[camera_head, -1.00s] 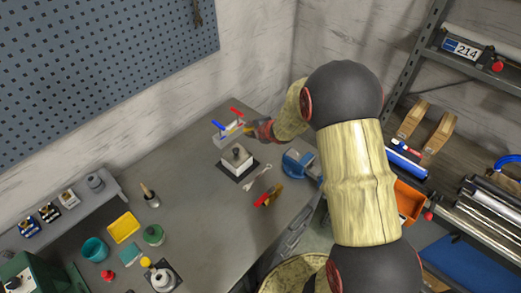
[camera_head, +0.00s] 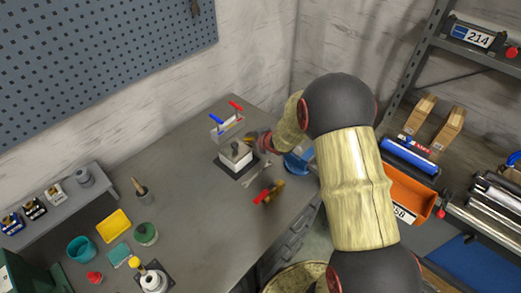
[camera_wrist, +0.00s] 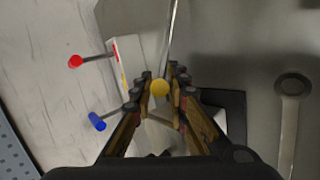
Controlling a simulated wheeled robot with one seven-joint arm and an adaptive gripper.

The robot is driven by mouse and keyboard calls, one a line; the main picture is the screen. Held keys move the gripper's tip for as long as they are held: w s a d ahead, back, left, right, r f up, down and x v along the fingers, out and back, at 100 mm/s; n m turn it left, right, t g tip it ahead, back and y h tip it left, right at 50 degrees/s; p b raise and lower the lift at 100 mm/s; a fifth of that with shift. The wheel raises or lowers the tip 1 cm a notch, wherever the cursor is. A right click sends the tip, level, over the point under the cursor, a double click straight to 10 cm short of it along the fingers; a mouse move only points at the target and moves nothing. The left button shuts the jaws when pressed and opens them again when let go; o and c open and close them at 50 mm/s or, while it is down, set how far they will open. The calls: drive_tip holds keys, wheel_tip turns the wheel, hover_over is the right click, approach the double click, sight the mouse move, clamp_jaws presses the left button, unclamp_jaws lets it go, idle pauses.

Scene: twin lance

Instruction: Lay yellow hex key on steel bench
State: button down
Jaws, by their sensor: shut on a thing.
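The yellow hex key (camera_wrist: 159,88) shows in the wrist view as a yellow ball end with a thin steel rod running up. My gripper (camera_wrist: 162,80) is shut on it, a finger on each side. In the head view my gripper (camera_head: 264,143) is beside the pale key holder (camera_head: 227,132), to its right; the yellow key cannot be clearly made out there. A red key (camera_head: 236,106) and a blue key (camera_head: 216,119) stand in the holder. The grey steel bench (camera_head: 190,190) lies below.
A pale block on a dark base (camera_head: 236,156) stands in front of the holder. The middle of the bench is clear; several containers stand at left.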

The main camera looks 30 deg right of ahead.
drive_tip(key=shift+f, duration=0.35)
drive_tip(key=c, duration=1.9)
unclamp_jaws()
drive_tip(key=shift+r, duration=0.15)
drive_tip(key=p+v, duration=0.2)
drive_tip(key=v, duration=0.4)
drive_tip(key=shift+s+r+p, duration=0.1)
drive_tip(key=shift+r+p, duration=0.1)
drive_tip(key=shift+p, duration=0.2)
drive_tip(key=shift+s+r, duration=0.35)
drive_tip(key=shift+s, duration=0.3)
